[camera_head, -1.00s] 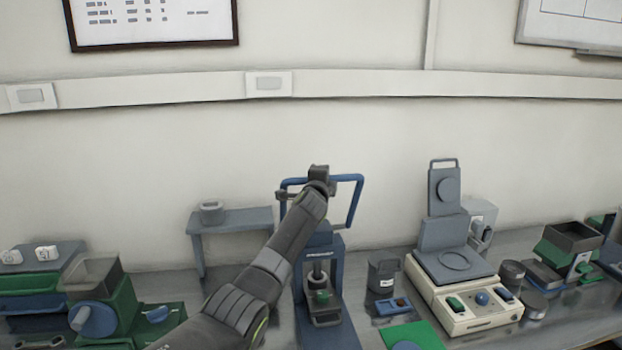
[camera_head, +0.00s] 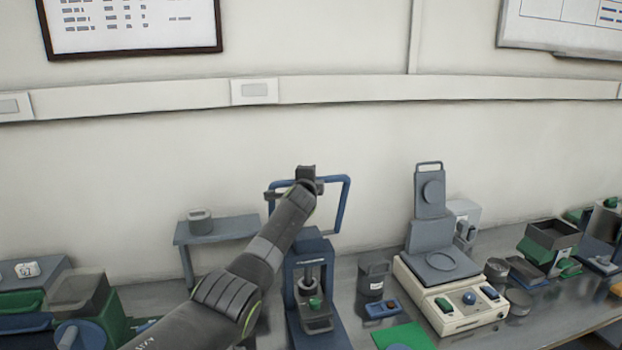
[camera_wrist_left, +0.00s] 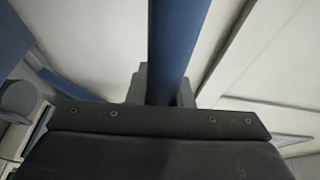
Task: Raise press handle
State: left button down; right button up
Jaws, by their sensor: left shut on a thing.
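The press (camera_head: 312,262) is a blue frame standing on the bench, with a small grey and green assembly inside its opening. Its blue looped handle (camera_head: 343,205) is raised above the frame, with its top bar roughly level. My left gripper (camera_head: 306,176) is at the top bar of the handle and shut on it. In the left wrist view the blue bar (camera_wrist_left: 178,45) runs between the fingers of my left gripper (camera_wrist_left: 162,88). My left arm hides part of the handle's left side. My right gripper is not in view.
Right of the press stand a dark cup (camera_head: 373,277), a green mat (camera_head: 404,336) and a cream device with a raised grey lid (camera_head: 430,192). A small grey stand (camera_head: 217,231) is to the left. The wall is close behind.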

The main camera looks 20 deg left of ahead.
pick_arm(q)
jog(key=shift+a+f, duration=0.2)
jog(key=shift+f, duration=0.4)
jog(key=c, duration=1.5)
grip_release()
jog(key=shift+o, duration=1)
jog(key=shift+w+a+f, duration=0.1)
jog(key=shift+w, duration=0.2)
jog(key=shift+r, duration=0.25)
jog(key=shift+s, duration=0.25)
